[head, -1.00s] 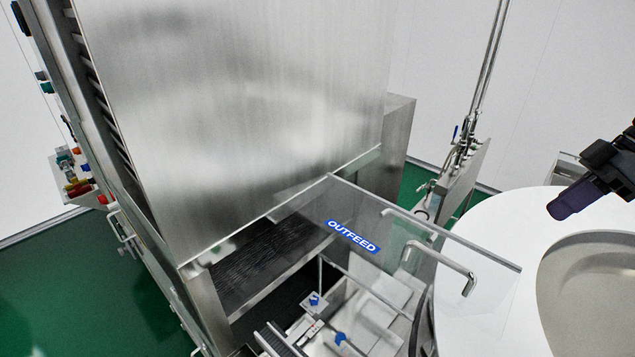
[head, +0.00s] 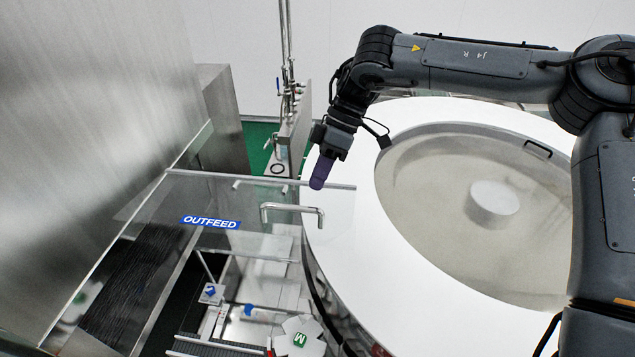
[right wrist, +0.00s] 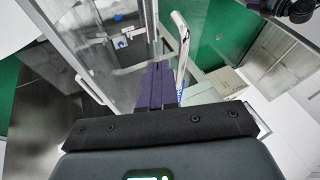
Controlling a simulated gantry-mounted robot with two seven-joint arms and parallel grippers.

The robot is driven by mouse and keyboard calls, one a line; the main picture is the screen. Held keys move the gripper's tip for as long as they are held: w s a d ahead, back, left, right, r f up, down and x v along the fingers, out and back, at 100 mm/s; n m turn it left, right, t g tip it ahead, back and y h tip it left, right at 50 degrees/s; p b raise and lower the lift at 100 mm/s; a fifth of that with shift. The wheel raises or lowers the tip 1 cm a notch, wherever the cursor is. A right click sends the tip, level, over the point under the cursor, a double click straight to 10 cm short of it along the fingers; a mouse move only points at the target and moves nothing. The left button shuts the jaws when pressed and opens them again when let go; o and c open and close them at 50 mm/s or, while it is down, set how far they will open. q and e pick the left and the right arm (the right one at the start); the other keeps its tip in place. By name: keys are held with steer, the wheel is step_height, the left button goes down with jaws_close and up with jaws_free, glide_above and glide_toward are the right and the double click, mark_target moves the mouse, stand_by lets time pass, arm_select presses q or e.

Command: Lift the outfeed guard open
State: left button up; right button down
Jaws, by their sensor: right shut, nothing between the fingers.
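The outfeed guard (head: 265,232) is a clear panel with a blue OUTFEED label, reaching out from the steel housing in the head view. A bent metal handle (head: 292,209) is on its outer part. My right gripper (head: 317,184) is shut and empty, its purple fingers pointing down close to the handle and the guard's outer end. In the right wrist view the shut fingers (right wrist: 160,84) appear just left of a curved metal bar (right wrist: 181,48), which looks like the handle. I cannot tell whether they touch. My left gripper is not in view.
The steel housing (head: 95,110) stands at left. A white round table (head: 350,235) with a sunken bowl fills the right, under my right arm. Pipes (head: 287,60) rise behind the guard. Trays and fittings (head: 213,292) lie below the clear panel.

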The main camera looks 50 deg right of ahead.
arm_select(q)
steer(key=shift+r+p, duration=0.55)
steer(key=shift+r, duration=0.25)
arm_select(e)
steer(key=shift+s+a+f, duration=0.25)
steer(key=shift+s+a, duration=0.2)
steer(key=shift+a, duration=0.1)
steer(key=shift+s+a+f, duration=0.25)
steer(key=shift+s+a, duration=0.15)
steer(key=shift+a, duration=0.15)
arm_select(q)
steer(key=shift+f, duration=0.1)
